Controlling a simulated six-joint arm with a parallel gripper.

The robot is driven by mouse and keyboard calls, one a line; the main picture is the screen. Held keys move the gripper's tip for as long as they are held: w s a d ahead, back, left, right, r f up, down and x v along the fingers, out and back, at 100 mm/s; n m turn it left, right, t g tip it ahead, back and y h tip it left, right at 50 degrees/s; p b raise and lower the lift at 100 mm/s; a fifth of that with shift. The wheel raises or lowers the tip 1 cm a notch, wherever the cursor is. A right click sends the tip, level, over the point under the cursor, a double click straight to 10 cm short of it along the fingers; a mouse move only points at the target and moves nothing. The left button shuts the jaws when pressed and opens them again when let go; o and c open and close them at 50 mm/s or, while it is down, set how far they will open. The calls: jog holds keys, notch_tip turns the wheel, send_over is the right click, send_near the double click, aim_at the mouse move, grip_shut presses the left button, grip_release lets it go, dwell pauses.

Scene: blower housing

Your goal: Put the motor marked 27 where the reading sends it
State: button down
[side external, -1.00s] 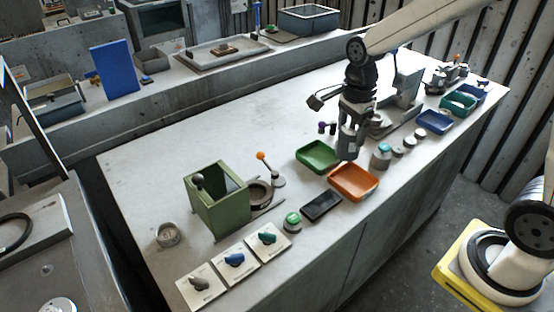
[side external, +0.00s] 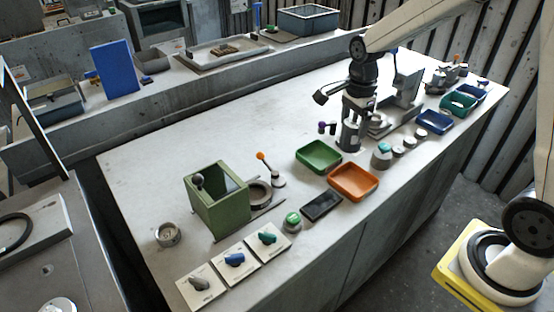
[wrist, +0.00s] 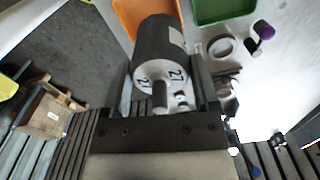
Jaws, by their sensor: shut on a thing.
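My gripper (wrist: 160,88) is shut on a dark cylindrical motor (wrist: 160,50), whose pale end face with a shaft reads 27 in the wrist view. In the side view the motor (side external: 350,136) hangs below my gripper over the bench, behind the orange tray (side external: 353,183) and right of the green tray (side external: 318,157). Both trays look empty. Two blue trays (side external: 434,122) and a teal tray (side external: 458,104) stand farther right. A dark flat panel (side external: 322,206) lies in front of the orange tray; no reading on it is legible.
Several round pieces (side external: 397,151) stand right of the motor, near the front edge. A purple-knobbed lever (side external: 323,127) is close on its left. A green box (side external: 217,203), an orange-knobbed lever (side external: 264,160) and knob cards (side external: 234,259) stand left. The bench's back middle is clear.

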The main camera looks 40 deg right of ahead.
jog(key=w+d+f, duration=0.1)
jog(key=w+f, duration=0.6)
jog(key=w, duration=0.3)
jog(key=shift+d+f, duration=0.15)
jog(key=shift+f, duration=0.25)
jog(key=shift+w, duration=0.1)
jog(key=shift+w+f, duration=0.15)
jog(key=shift+f, duration=0.8)
jog(key=shift+w+f, duration=0.1)
jog(key=shift+f, duration=0.8)
jog(key=shift+f, duration=0.15)
grip_release()
